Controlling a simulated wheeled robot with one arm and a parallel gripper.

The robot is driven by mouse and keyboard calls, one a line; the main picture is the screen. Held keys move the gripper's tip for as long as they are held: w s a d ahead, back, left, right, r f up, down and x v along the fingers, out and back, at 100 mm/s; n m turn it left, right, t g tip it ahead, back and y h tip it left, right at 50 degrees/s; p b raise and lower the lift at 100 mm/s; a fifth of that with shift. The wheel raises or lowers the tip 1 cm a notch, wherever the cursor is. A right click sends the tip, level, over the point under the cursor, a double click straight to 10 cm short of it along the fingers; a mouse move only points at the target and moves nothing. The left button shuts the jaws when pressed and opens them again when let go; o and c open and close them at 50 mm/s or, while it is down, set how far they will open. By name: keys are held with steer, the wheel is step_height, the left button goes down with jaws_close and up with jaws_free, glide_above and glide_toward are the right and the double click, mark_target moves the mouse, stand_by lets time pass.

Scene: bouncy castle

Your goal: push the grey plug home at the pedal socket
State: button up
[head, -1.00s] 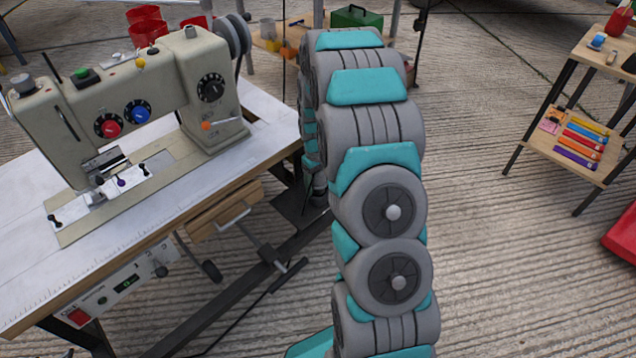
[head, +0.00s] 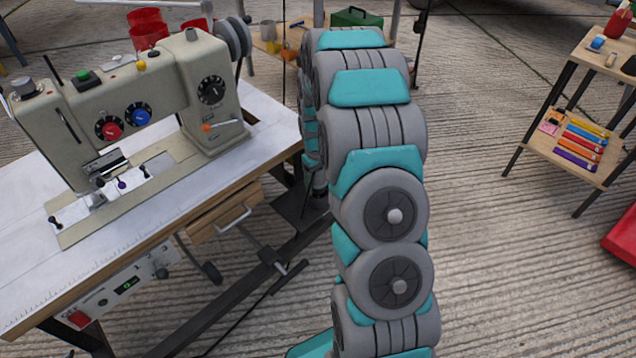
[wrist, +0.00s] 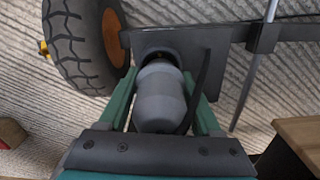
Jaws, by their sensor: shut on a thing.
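The grey plug (wrist: 160,98) is in the wrist view, a rounded cylinder with a narrower far end. My gripper (wrist: 160,76) is shut on it, with one green finger along each side. The plug's far end points at the dark round opening of the pedal socket (wrist: 152,52), on a dark plate. The far end overlaps the socket's rim. How deep it sits, I cannot tell. In the head view my arm hides the gripper, plug and socket.
A black cable (wrist: 202,75) curves down just right of the plug. A tyre with an orange hub (wrist: 84,42) is at the upper left. The sewing machine (head: 130,100) stands on its table (head: 195,165) left of my arm. A shelf stand (head: 575,155) is at the right, with open floor between.

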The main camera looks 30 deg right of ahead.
steer(key=shift+f, duration=0.65)
stand_by(0.8)
